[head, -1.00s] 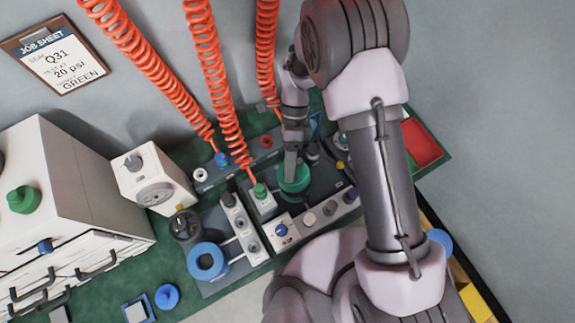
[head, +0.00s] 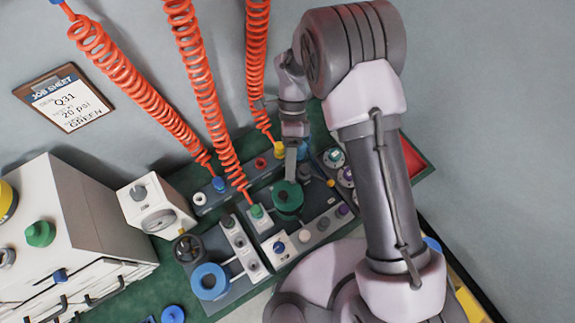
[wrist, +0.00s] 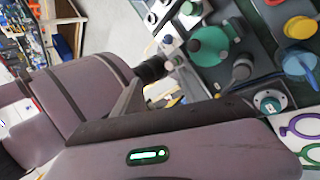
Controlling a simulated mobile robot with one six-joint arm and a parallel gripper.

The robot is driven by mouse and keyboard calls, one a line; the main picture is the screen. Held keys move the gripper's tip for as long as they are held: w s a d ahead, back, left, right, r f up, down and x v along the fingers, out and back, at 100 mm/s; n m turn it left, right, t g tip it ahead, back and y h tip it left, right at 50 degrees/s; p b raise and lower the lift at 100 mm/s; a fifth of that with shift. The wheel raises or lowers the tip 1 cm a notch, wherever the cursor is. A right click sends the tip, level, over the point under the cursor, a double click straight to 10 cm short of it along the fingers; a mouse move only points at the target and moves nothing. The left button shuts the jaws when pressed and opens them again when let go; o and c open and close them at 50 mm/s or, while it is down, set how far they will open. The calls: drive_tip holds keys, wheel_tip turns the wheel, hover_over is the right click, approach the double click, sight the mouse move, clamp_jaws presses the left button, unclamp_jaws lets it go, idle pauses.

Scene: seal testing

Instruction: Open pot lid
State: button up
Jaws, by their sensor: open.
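The round green lid (head: 287,197) sits on a grey bench fixture in the middle of the head view. It also shows as a green disc with a raised knob in the wrist view (wrist: 210,46). My gripper (head: 291,177) is open, pointing down at the lid's far edge in the head view. I cannot tell whether it touches the lid. The pot body under the lid is mostly hidden.
Coiled orange hoses (head: 196,75) hang down to the fixture behind the lid. A white gauge box (head: 155,205) and a large white cabinet (head: 70,225) stand at left. A job sheet (head: 64,98) hangs on the wall.

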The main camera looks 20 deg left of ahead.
wheel_tip(320, 180, up, 6)
drive_tip(key=w+p, duration=0.2)
drive_tip(key=p, duration=0.1)
drive_tip(key=shift+w+d+f, duration=0.15)
drive_tip(key=shift+w+f, duration=0.05)
drive_tip(key=shift+f, duration=0.05)
